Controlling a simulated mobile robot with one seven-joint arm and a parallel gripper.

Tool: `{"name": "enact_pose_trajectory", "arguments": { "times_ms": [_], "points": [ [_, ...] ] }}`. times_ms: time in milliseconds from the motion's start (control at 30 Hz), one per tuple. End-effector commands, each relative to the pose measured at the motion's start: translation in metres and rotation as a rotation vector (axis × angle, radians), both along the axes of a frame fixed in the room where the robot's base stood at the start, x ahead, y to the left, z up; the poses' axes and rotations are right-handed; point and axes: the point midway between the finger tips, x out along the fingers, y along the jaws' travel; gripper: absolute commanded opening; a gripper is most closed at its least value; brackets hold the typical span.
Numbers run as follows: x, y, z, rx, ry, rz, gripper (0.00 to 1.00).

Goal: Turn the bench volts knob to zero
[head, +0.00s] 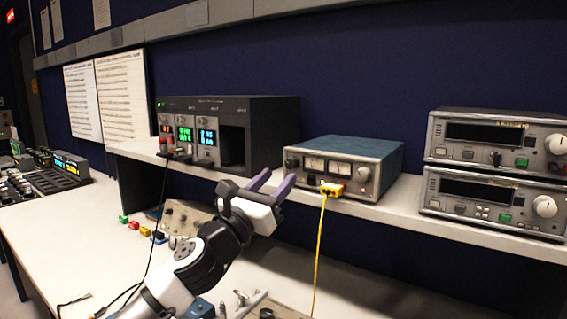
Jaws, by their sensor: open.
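A blue-topped bench unit (346,154) with two analog meters stands on the shelf at the centre of the head view. The labels are too small to read, so I cannot tell which is the volts knob or where either points. My gripper (275,181) is open and empty. Its two purple-grey fingers point up toward the panel's lower left, in front of the shelf edge. It appears apart from both knobs.
A yellow plug (332,189) sits at the unit's front, its yellow cable (319,250) hanging down. A dark modular rack (263,118) stands left on the shelf (400,205); two stacked grey instruments (497,172) stand right. Small coloured blocks (134,226) and tools lie on the bench below.

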Motion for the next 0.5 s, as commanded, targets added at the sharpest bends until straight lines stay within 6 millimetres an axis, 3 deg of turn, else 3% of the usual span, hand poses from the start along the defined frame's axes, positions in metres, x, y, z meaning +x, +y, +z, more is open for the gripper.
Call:
{"name": "enact_pose_trajectory", "arguments": {
  "times_ms": [200,500],
  "points": [
    [0.021,-0.016,0.012,-0.002,0.001,-0.003,0.44],
    [0.027,-0.019,0.013,0.000,0.000,0.000,0.44]
  ]
}}
